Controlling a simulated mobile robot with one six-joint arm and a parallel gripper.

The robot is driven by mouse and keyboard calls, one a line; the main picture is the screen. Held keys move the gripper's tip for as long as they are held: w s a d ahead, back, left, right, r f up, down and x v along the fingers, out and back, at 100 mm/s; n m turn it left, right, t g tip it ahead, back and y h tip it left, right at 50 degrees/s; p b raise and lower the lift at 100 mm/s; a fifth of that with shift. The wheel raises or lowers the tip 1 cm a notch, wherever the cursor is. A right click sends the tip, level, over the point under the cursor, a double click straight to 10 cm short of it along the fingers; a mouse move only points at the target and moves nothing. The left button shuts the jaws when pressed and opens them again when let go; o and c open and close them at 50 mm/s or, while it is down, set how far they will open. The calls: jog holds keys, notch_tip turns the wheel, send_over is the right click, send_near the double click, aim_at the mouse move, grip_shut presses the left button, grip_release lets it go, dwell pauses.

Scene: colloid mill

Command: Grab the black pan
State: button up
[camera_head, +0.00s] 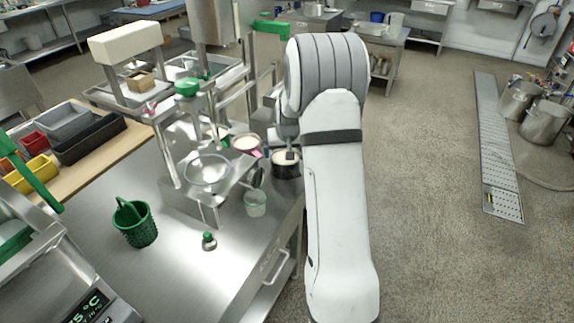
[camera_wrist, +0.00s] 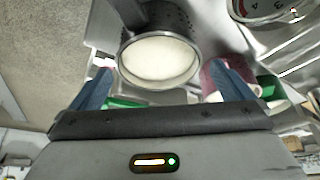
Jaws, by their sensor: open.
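The black pan (camera_head: 286,170) stands at the right edge of the steel table, filled with something cream-coloured. In the wrist view the round pan (camera_wrist: 160,60) has a dark outer wall, a metallic rim and pale contents. My gripper (camera_wrist: 160,72) is open, with one blue finger on each side of the pan's near part in that picture. I cannot tell whether the fingers touch it. In the head view my gripper (camera_head: 287,152) is over the pan, and my arm hides part of the area.
A clear cup (camera_head: 255,204), the metal mill frame (camera_head: 205,196) and a green basket (camera_head: 135,224) are also on the table (camera_head: 180,275).

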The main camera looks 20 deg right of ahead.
jog(key=x, duration=0.4)
jog(key=shift+d+f+p, duration=0.1)
jog(key=shift+f+p, duration=0.05)
jog(key=shift+p, duration=0.15)
